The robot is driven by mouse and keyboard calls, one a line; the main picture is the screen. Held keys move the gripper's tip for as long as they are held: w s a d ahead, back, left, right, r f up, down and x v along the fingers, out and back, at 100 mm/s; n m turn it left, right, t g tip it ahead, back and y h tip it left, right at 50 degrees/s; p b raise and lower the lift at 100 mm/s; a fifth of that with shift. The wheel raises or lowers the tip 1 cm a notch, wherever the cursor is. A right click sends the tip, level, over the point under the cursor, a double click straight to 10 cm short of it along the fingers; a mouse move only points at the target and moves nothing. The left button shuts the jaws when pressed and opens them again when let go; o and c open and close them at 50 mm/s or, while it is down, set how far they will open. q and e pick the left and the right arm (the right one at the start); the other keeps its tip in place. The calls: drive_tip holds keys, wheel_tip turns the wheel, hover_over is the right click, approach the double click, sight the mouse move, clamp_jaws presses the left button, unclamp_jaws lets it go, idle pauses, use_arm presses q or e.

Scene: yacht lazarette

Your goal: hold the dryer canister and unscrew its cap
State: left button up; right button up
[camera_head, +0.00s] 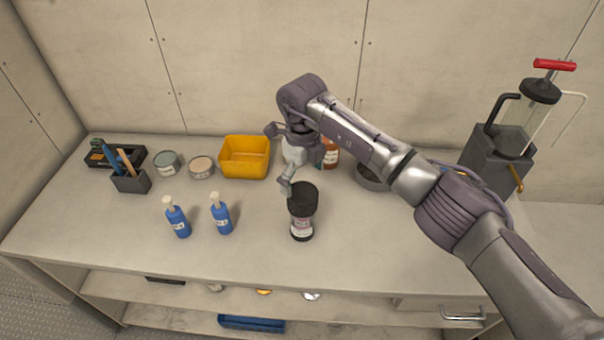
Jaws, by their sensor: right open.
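The dryer canister (301,228) appears to be the dark jar with a pale label, upright near the middle of the worktop. Its wide black cap (304,196) is on top. My right gripper (287,184) is open and reaches down just behind and left of the cap. A fingertip lies close to the cap's left edge; I cannot tell whether it touches. The arm hides part of the gripper. My left gripper is not in view.
Two blue bottles (178,220) stand to the left. Behind are a yellow bin (244,157), two tins (166,162), a tool holder (131,181) and an orange-brown jar (331,153). A pump device (512,140) stands at right. The front worktop is largely clear.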

sight(302, 192)
drive_tip(key=shift+f+b, duration=1.55)
drive_tip(key=shift+f, duration=1.9)
